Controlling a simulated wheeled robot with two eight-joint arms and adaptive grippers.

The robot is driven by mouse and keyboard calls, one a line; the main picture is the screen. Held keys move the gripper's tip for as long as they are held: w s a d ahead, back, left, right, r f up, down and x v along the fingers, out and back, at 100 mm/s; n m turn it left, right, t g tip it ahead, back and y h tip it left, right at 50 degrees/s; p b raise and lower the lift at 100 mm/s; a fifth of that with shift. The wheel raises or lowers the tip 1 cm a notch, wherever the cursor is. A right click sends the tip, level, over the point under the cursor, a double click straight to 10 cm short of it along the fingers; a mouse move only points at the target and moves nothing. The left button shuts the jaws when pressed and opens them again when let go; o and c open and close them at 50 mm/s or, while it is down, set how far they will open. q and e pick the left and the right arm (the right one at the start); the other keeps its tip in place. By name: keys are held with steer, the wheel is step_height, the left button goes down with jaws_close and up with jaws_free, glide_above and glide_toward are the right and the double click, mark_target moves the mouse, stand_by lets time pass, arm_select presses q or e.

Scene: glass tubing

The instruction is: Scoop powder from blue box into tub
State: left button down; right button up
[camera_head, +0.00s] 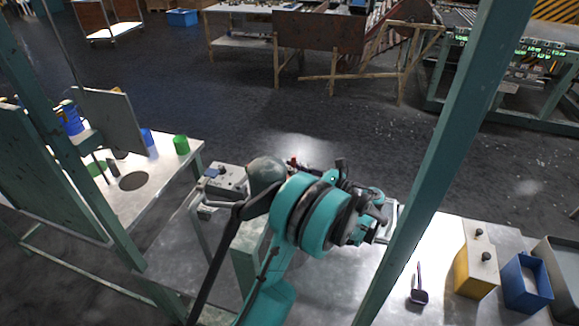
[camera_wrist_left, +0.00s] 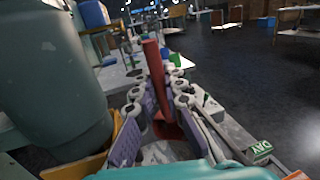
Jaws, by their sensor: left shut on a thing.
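The blue box (camera_head: 530,303) stands at the right of the metal bench in the head view, with something grey inside. A grey open-topped bin (camera_head: 549,252), possibly the tub, stands right of it, cut by the picture edge. My left gripper (camera_wrist_left: 160,97) is shut on a red long-handled thing (camera_wrist_left: 154,72) in the left wrist view; its wide lower end looks scoop-like. In the head view my left wrist hides most of this gripper, left of the blue box and well apart from it. My right gripper is not in view.
A yellow box (camera_head: 465,279) with a grey knobbed top stands left of the blue box. A dark scoop-shaped tool (camera_head: 418,296) lies on the bench. A green post rises in front of the bench. A green cup (camera_head: 181,145) stands on the left table.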

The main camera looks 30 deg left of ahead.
arm_select(q)
steer(key=shift+w+r+p, duration=0.15)
steer(key=shift+r+p, duration=0.15)
steer(key=shift+p, duration=0.05)
steer(key=w+a+r+m+h+p, duration=0.1)
steer(key=a+m+h+p, duration=0.1)
steer(key=a+h+p, duration=0.9)
step_height(320, 180, down, 6)
steer(key=w+m+g+h+p, duration=0.1)
steer(key=g+h+p, duration=0.1)
steer(key=h+p, duration=0.4)
steer(key=shift+w+d+r+h+p, duration=0.1)
steer(key=shift+r+h+p, duration=0.1)
steer(key=shift+r, duration=0.4)
steer(key=shift+d+r+h+p, duration=0.1)
steer(key=shift+r+h+p, duration=0.05)
steer(key=shift+r, duration=0.5)
steer(key=shift+w+d+r+h+p, duration=0.1)
steer(key=shift+r+h+p, duration=0.1)
steer(key=shift+r, duration=0.4)
